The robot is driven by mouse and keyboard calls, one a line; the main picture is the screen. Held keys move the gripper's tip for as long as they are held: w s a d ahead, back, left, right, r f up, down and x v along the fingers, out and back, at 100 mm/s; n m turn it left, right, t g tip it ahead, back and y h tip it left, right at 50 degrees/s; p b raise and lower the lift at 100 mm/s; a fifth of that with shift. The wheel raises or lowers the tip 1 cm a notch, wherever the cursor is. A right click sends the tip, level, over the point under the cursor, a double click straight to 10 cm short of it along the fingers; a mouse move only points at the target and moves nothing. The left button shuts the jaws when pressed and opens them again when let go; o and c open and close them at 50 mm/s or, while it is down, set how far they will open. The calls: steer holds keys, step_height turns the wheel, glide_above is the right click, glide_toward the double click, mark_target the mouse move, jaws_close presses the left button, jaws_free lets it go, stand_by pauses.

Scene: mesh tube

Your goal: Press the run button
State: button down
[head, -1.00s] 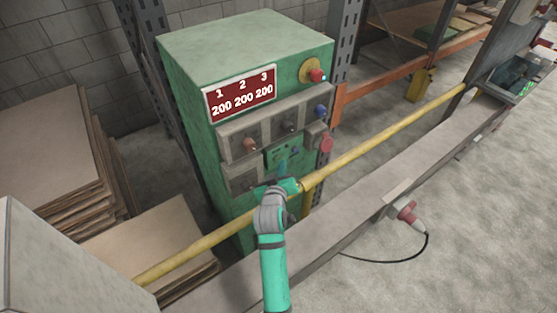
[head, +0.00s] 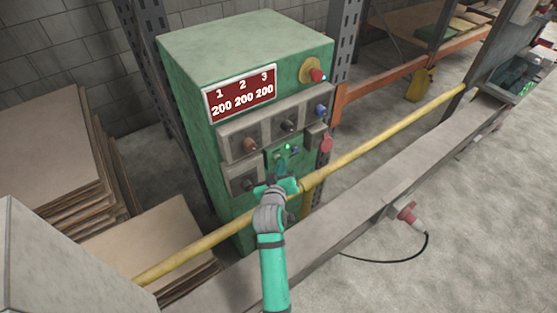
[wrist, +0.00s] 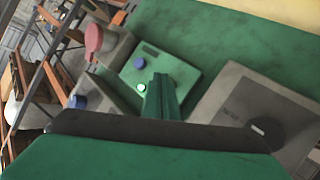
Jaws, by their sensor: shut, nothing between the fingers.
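The green control cabinet (head: 245,50) stands in front of me. A small green button panel (head: 272,156) on its front holds a lit green button (head: 287,147) and a blue button (head: 295,150). In the wrist view the lit green button (wrist: 141,87) and blue button (wrist: 140,62) show on the panel (wrist: 175,70). My gripper (head: 281,166) is shut and empty, its fingertips pointing at the panel. In the wrist view the shut fingers (wrist: 160,92) end just beside the lit button. I cannot tell whether they touch the panel. Part of the panel is hidden behind them.
Grey boxes with knobs (head: 250,143) surround the panel. A red emergency knob (head: 317,75) is at the cabinet's upper right, and a red part (head: 327,144) sits right of the panel. A yellow rail (head: 390,131) and a grey beam (head: 340,225) run in front of the cabinet.

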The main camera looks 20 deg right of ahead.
steer(key=shift+s+d, duration=0.1)
steer(key=shift+s, duration=0.05)
steer(key=shift+s+d, duration=0.35)
steer(key=shift+s, duration=0.55)
steer(key=shift+s+d, duration=0.3)
steer(key=shift+s, duration=0.65)
steer(key=shift+s+d, duration=0.35)
steer(key=shift+s, duration=0.55)
steer(key=s+a+f+y, duration=0.1)
steer(key=s+a+f, duration=0.2)
steer(key=s, duration=0.3)
steer(key=s+a+f+y, duration=0.1)
steer(key=s+a+f, duration=0.2)
steer(key=s+a, duration=0.3)
steer(key=s+a+f+t+y, duration=0.1)
steer(key=s+a+f, duration=0.2)
steer(key=s+a, duration=0.2)
steer(key=shift+s+a, duration=0.15)
steer(key=shift+s, duration=0.55)
steer(key=s+a+r+y, duration=0.1)
steer(key=s+a+r, duration=0.1)
steer(key=s, duration=0.9)
steer(key=s+a+r+t+y, duration=0.1)
steer(key=s+a+r, duration=0.2)
steer(key=s, duration=0.9)
steer(key=shift+s+a+r+m+y, duration=0.15)
steer(key=shift+s+r+m+y, duration=0.2)
steer(key=shift+r, duration=0.7)
